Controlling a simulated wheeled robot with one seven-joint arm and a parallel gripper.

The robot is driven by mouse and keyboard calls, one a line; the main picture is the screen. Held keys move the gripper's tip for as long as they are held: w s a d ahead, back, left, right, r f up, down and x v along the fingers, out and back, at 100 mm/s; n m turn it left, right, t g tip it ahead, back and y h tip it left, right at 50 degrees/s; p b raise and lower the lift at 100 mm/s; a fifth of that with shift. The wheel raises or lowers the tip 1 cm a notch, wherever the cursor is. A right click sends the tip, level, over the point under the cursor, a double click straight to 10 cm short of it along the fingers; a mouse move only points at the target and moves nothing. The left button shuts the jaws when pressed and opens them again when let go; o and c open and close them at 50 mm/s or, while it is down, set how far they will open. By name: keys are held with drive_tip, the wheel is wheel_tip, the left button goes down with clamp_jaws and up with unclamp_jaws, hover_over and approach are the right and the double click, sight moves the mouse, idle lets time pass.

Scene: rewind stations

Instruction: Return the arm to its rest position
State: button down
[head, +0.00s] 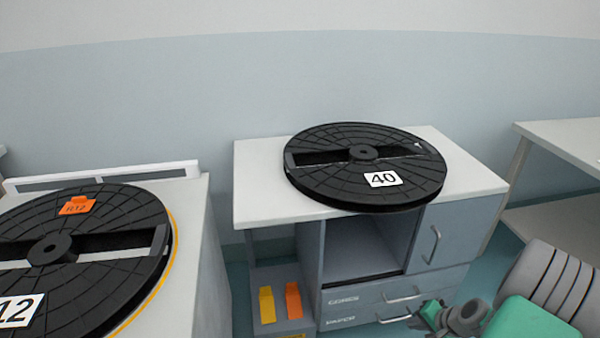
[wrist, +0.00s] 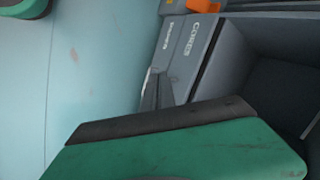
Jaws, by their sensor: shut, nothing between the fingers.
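My arm (head: 530,320) enters at the lower right of the head view, in green and grey. My gripper (head: 430,316) is low at the right front of the grey cabinet (head: 470,230), shut with nothing held. In the wrist view a green part of mine with a dark edge (wrist: 180,135) fills the bottom. The cabinet's drawer fronts (wrist: 185,55) and open compartment (wrist: 265,75) lie beyond it. Any gap between gripper and cabinet is hard to judge.
A black reel marked 40 (head: 360,165) lies on the cabinet top. Another black reel (head: 100,220) with an orange tag lies on the left station. Yellow (head: 267,305) and orange (head: 293,300) items stand left of the drawers. A pale table (head: 570,140) stands right.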

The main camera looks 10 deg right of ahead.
drive_tip(key=w+a+r+n+g+h+p, duration=0.1)
drive_tip(key=a+r+n+p, duration=0.2)
drive_tip(key=a+r+p, duration=0.75)
drive_tip(key=w+a+r+n+g+p, duration=0.1)
drive_tip(key=a+r+n+g, duration=0.2)
drive_tip(key=r, duration=1.5)
drive_tip(key=s+a+r+n+p, duration=0.1)
drive_tip(key=s+a+r+p, duration=0.2)
drive_tip(key=r, duration=0.3)
drive_tip(key=s+a+r+n+h+p, duration=0.1)
drive_tip(key=s+a+r+n+p, duration=0.1)
drive_tip(key=r, duration=0.5)
drive_tip(key=s+a+r+n+p, duration=0.2)
drive_tip(key=s+a+r+p, duration=0.2)
drive_tip(key=a+r+p, duration=0.1)
drive_tip(key=shift+s+a+r+t, duration=0.4)
drive_tip(key=shift+a+r, duration=0.25)
drive_tip(key=shift+r, duration=0.1)
